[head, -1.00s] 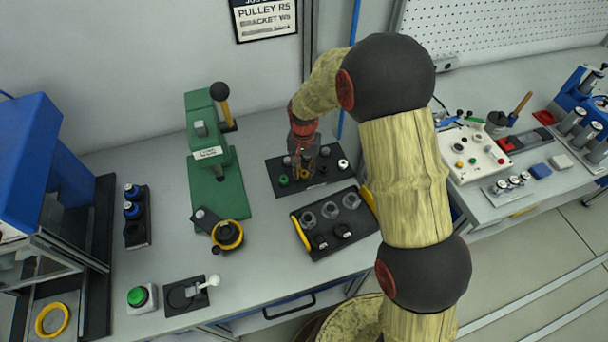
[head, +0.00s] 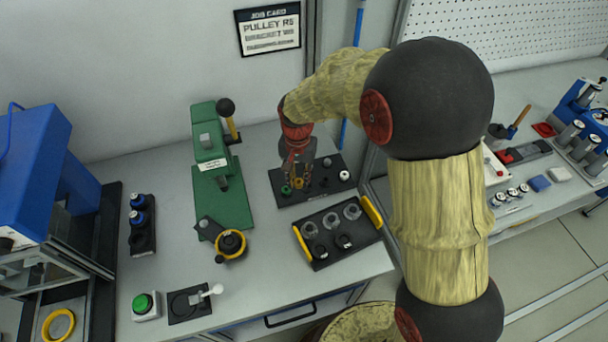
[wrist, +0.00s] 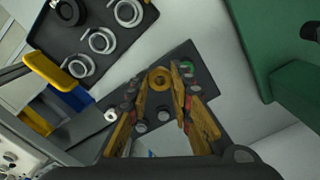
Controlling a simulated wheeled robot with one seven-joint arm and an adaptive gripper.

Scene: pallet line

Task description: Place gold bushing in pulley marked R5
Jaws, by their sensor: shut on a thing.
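The gold bushing (wrist: 160,79) is a ring between the fingertips of my gripper (wrist: 164,76) in the wrist view. My gripper (head: 298,182) is shut on it, over or just above the dark peg block (head: 321,183). Any gap beneath the bushing is hard to tell.
A green press (head: 220,185) stands left of the block. A job card (head: 268,27) on the wall reads "PULLEY R5". A black-and-yellow round part (head: 231,243), a green button (head: 143,303) and blue-topped parts (head: 137,209) are on the bench. Bare bench lies between press and tray.

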